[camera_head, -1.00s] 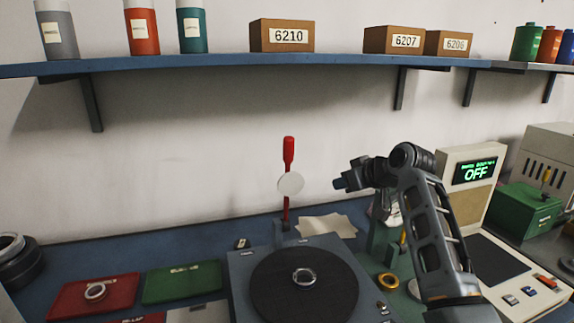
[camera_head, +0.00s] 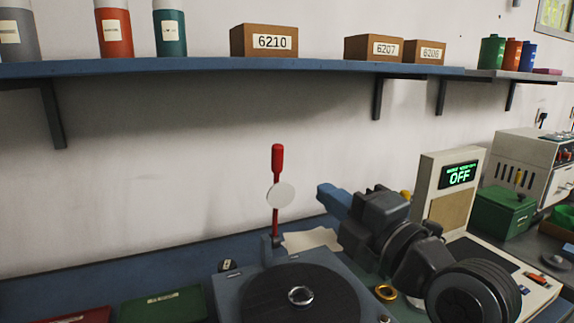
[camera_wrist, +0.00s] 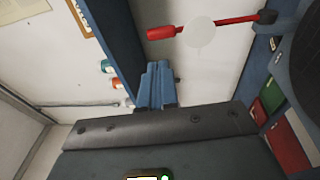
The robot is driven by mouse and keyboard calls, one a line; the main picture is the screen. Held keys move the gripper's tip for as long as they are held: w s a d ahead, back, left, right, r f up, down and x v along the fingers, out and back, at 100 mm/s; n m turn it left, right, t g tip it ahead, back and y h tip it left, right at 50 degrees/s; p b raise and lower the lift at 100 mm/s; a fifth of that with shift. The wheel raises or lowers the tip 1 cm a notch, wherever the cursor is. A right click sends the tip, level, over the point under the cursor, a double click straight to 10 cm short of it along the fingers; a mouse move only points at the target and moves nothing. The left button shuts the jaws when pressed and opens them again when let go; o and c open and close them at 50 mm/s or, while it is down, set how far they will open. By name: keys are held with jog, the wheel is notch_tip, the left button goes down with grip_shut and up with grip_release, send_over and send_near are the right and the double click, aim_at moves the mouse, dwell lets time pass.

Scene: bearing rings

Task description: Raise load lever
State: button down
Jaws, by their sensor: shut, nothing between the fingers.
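The load lever (camera_head: 276,190) is a red rod with a thicker red handle, standing upright at the back of the grey-blue machine with the black turntable (camera_head: 300,295). A white disc (camera_head: 281,196) sits partway along the rod. A bearing ring (camera_head: 300,295) lies at the turntable's centre. My gripper (camera_head: 328,194) is to the right of the lever, apart from it, with blue fingers closed and empty. In the wrist view the gripper (camera_wrist: 158,75) points toward the wall, with the lever (camera_wrist: 235,20) beyond and to the upper right.
A blue shelf (camera_head: 200,68) with canisters and labelled boxes runs above. A display reading OFF (camera_head: 458,176) stands at right beside a green box (camera_head: 508,211). Red and green trays (camera_head: 163,307) lie at lower left. The wall space left of the lever is clear.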

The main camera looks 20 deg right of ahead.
jog(key=p, duration=0.4)
send_near(282, 157)
jog(key=w, duration=0.1)
jog(key=w+a, duration=0.1)
jog(key=w, duration=0.3)
jog(key=shift+w+a+r, duration=0.1)
jog(key=shift+a+r, duration=0.05)
jog(key=shift+r, duration=0.1)
jog(key=shift+w+a, duration=0.1)
jog(key=shift+w, duration=0.65)
jog(key=shift+w+b, duration=0.55)
jog(key=shift+b, duration=0.25)
jog(key=shift+w+r+g+p, duration=0.3)
jog(key=shift+w+r+p, duration=0.15)
jog(key=shift+w, duration=0.45)
